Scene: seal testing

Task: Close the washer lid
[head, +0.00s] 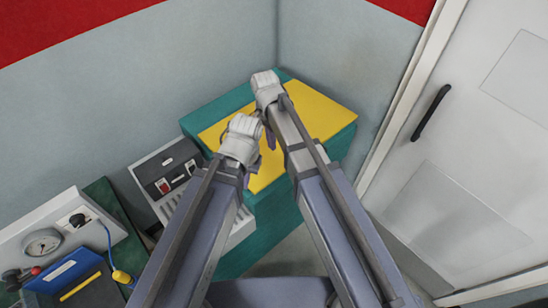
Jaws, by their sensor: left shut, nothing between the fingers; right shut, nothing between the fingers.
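The washer is a green cabinet (341,143) in the corner with a flat yellow panel (318,113) across its top. I take the yellow panel for its lid area. It looks level with the green rim, but my arms cover its middle and left part, so I cannot tell whether it is fully down. My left gripper (255,164) is over the near left part of the yellow panel, mostly hidden beneath my wrist. My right gripper (271,141) is a little farther back over the panel, also largely hidden. Both are shut and empty. I cannot tell whether either touches the panel.
A grey control box (167,168) with a red switch adjoins the washer's left side. Further left is a bench unit with a round gauge (42,243), a blue tray (64,268) and a blue cable. Walls close in behind. A white door (455,150) with a black handle stands right.

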